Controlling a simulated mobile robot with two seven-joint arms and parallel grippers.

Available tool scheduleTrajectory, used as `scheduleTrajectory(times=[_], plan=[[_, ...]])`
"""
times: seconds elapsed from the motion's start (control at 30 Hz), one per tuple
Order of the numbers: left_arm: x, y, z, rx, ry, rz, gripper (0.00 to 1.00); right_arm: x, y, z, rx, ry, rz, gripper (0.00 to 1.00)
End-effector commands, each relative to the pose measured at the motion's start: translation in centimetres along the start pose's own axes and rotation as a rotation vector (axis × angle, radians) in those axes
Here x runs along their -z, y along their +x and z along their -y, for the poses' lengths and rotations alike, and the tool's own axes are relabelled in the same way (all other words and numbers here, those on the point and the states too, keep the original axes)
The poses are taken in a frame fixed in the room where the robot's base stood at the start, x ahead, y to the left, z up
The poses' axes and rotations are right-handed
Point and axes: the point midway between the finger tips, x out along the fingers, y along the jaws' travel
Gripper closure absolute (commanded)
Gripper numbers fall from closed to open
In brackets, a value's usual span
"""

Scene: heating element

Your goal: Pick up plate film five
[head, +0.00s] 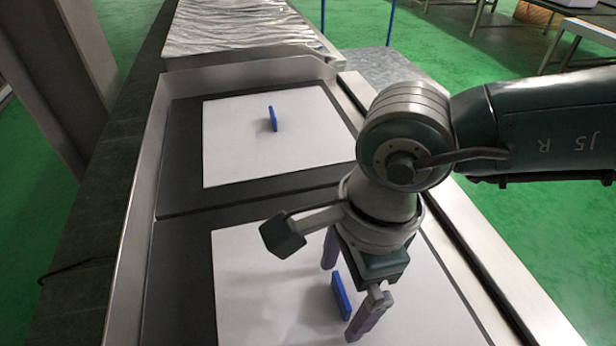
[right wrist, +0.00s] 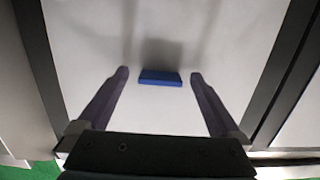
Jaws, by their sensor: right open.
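A small blue upright piece (head: 341,296) stands on the nearer white sheet (head: 245,290). In the right wrist view the blue piece (right wrist: 160,78) lies between the tips of my open right gripper (right wrist: 159,76), with a gap on each side. In the head view my right gripper (head: 350,283) points down around it, one finger behind and one in front. A second blue piece (head: 272,118) stands on the farther white sheet (head: 230,150). I cannot tell which piece is plate film five. My left gripper is not in view.
Both sheets lie on dark panels (head: 180,260) in a metal-framed bench (head: 135,235) with raised edges. A foil-like silvery surface (head: 230,25) is at the far end. A grey pillar (head: 60,80) stands at the left. Green floor lies around.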

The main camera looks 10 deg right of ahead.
Motion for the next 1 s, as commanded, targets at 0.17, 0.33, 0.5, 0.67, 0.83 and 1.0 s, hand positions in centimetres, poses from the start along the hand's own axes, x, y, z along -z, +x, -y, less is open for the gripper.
scheduleTrajectory(times=[0.17,0.33,0.5,0.67,0.83,1.0], plan=[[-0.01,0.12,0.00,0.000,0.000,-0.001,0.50,-0.05,0.59,0.02,0.001,0.000,0.002,0.00],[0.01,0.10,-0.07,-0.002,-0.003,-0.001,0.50,-0.04,0.55,0.02,0.001,0.000,0.001,0.06],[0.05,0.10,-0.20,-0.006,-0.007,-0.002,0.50,-0.03,0.54,0.02,0.001,0.000,0.001,0.25],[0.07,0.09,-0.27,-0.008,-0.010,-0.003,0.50,-0.03,0.53,0.03,0.001,0.000,0.001,0.43],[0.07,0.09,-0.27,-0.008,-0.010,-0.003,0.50,-0.03,0.53,0.03,0.001,0.000,0.001,0.62],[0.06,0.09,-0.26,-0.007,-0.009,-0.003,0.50,-0.03,0.52,0.03,0.001,0.000,0.001,0.81]])
